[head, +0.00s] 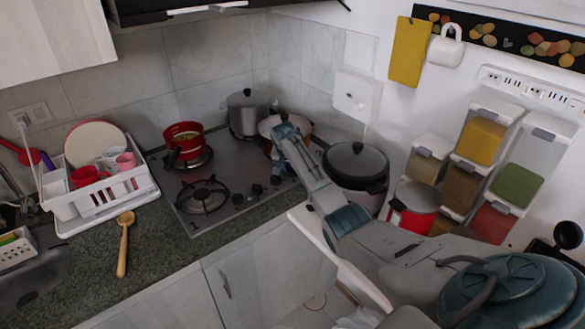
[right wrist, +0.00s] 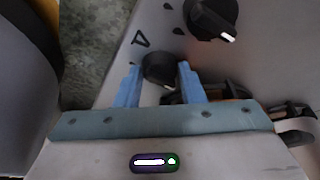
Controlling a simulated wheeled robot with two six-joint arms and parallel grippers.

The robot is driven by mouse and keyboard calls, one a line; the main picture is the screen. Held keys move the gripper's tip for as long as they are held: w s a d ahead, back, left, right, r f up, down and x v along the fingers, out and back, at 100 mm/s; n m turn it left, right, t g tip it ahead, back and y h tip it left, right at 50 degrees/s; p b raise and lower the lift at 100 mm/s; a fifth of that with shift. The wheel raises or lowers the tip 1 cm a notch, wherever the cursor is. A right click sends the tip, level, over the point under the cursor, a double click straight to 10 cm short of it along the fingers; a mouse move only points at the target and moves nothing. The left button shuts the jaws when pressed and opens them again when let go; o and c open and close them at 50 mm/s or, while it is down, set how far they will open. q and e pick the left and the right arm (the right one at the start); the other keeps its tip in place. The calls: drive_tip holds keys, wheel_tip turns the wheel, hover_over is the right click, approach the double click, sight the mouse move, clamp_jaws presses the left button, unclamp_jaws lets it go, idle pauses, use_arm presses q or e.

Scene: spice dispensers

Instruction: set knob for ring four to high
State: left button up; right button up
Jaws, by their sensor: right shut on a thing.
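My right arm reaches over the cooktop (head: 230,160) from the lower right in the head view. Its gripper (right wrist: 159,66) is shut on a dark round knob (right wrist: 160,72) at the cooktop's front edge. The two blue fingers lie on either side of this knob. The pointer of the held knob is not clear to me. A second black knob (right wrist: 208,18) with a white mark sits apart at the upper right of the wrist view. Other knobs (head: 238,200) line the cooktop's front edge in the head view. My left gripper is out of view.
A red pot (head: 183,138), a grey pot (head: 246,112) and an orange-brown pan (head: 299,128) stand on the cooktop. The front burner (head: 202,196) is bare. A lidded dark pot (head: 356,165) stands to the right. A wooden spoon (head: 124,240) lies on the left counter.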

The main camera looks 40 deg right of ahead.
drive_tip(key=shift+w+a+m+g, duration=0.15)
drive_tip(key=shift+m+g, duration=0.15)
drive_tip(key=shift+m, duration=0.6)
drive_tip(key=shift+m+g+h+b, duration=0.3)
drive_tip(key=shift+m, duration=0.6)
drive_tip(key=m+g+b, duration=0.1)
drive_tip(key=m, duration=0.1)
drive_tip(key=shift+w+m+b, duration=0.15)
drive_tip(key=shift+m+b, duration=0.25)
drive_tip(key=shift+m+g+b, duration=0.3)
drive_tip(key=shift+m+b, duration=0.25)
drive_tip(key=shift+m, duration=0.15)
drive_tip(key=shift+r, duration=0.1)
drive_tip(key=o, duration=1)
